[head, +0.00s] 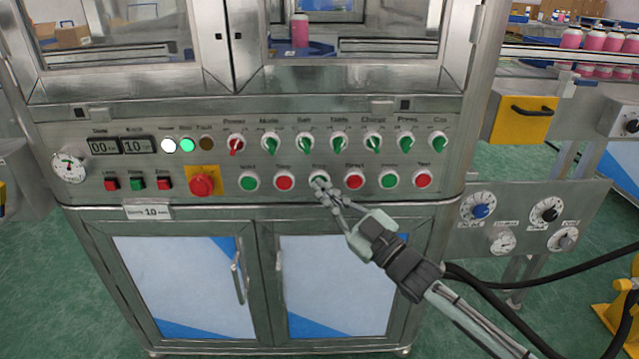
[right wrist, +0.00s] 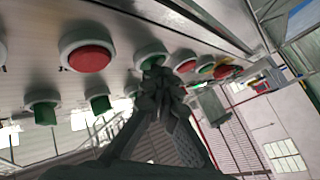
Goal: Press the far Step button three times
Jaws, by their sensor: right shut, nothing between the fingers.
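A row of round green and red push buttons runs along the lower part of the steel machine's front panel. The third, a green button with a white ring (head: 317,180), has a small blurred label that may read Step. My right gripper (head: 328,192) is shut and empty, its fingertips at this button and partly covering it. In the right wrist view the green button (right wrist: 149,56) sits right behind the closed fingertips (right wrist: 160,80). Whether they touch it or press it in, I cannot tell. My left gripper is not in view.
A red button (head: 284,182) is to the left and another red one (head: 354,181) to the right, both close by. Green selector knobs (head: 304,144) sit above. A red emergency stop (head: 201,184) is further left. Cabinet doors (head: 335,285) are below.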

